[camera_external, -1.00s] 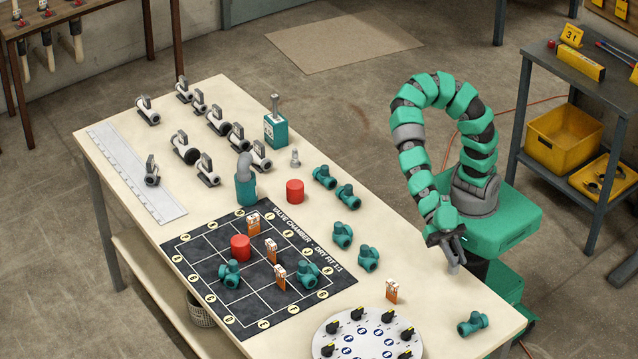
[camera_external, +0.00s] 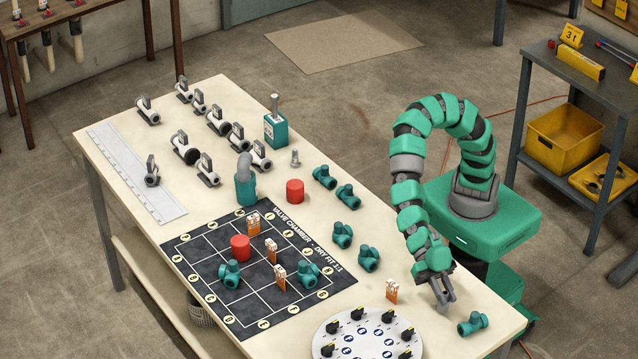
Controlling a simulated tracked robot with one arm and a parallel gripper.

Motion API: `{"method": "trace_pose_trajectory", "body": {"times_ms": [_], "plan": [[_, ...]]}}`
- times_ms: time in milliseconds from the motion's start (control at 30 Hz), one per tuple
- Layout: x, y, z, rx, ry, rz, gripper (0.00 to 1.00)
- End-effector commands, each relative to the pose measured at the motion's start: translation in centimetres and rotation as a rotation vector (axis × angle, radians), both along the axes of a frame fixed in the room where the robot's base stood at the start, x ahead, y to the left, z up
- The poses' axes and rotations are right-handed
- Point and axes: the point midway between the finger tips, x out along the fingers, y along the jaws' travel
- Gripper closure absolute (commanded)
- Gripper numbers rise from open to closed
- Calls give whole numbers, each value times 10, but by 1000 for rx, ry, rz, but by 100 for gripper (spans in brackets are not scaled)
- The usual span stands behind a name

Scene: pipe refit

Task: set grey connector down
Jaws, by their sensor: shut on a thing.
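My gripper (camera_external: 445,300) is low over the front right part of the table, pointing down. It is shut on a small grey piece, the grey connector, which is hard to tell apart from the grey fingers. The gripper is between an orange-and-white tagged block (camera_external: 392,291) on its left and a teal pipe fitting (camera_external: 472,323) on its right. I cannot tell whether the held piece touches the table.
The round white dial plate (camera_external: 368,338) with black knobs is at the front. The dark grid mat (camera_external: 200,262) holds teal fittings, tagged blocks and a red cylinder (camera_external: 240,248). More teal fittings (camera_external: 368,258) stand behind the gripper. A small grey fitting (camera_external: 295,158) stands farther back.

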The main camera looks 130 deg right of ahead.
Motion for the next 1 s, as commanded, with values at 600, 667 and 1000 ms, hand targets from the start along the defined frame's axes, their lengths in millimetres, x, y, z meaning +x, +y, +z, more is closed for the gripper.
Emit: {"method": "trace_pose_trajectory", "body": {"times_ms": [600, 667, 1000], "plan": [[0, 0, -16, 0, 0, 0, 69], [0, 0, -16, 0, 0, 0, 62], [0, 0, -14, -1, 0, 0, 62]]}}
